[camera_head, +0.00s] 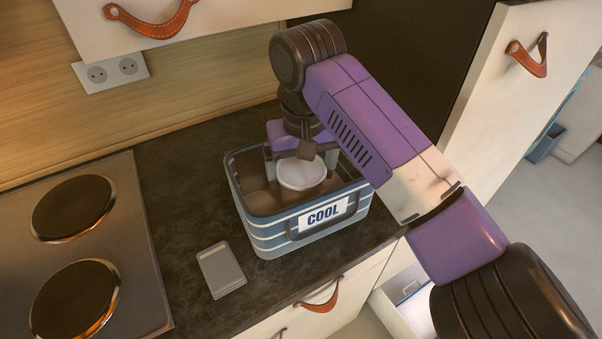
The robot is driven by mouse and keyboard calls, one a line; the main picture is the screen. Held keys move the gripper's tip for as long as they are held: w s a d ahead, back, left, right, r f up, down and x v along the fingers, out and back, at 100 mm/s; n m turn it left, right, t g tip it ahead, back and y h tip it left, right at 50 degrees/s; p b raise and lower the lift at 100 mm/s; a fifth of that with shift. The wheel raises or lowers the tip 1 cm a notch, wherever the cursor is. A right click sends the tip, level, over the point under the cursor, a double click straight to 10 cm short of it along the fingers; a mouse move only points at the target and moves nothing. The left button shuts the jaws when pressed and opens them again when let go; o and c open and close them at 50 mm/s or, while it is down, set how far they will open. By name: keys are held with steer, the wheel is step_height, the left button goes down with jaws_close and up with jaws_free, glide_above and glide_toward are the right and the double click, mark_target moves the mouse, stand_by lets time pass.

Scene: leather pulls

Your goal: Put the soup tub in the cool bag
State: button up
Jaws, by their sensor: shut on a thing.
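The cool bag (272,233) is a blue, white-striped open-topped box with a "COOL" label, standing on the dark worktop. The soup tub (301,174) is a round container with a pale lid, seen within the bag's opening. My gripper (302,160) points down over the bag, its fingers on either side of the tub and shut on it. The tub's lower part is hidden by the bag's front wall, so I cannot tell whether it touches the bag's floor.
A hob (128,237) with round plates is at the left. A small grey tray-like object (220,269) lies on the worktop left of the bag. A tall dark panel (420,60) stands behind my arm. A drawer (400,306) below the worktop's right end looks open.

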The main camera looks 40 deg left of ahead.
steer(key=shift+f, duration=0.45)
steer(key=shift+f, duration=0.1)
steer(key=o, duration=1.8)
steer(key=shift+f, duration=0.1)
steer(key=r, duration=0.8)
steer(key=d+r, duration=0.1)
steer(key=r, duration=0.3)
steer(key=shift+s+d+r, duration=0.1)
steer(key=shift+s+r, duration=0.05)
steer(key=shift+s, duration=0.25)
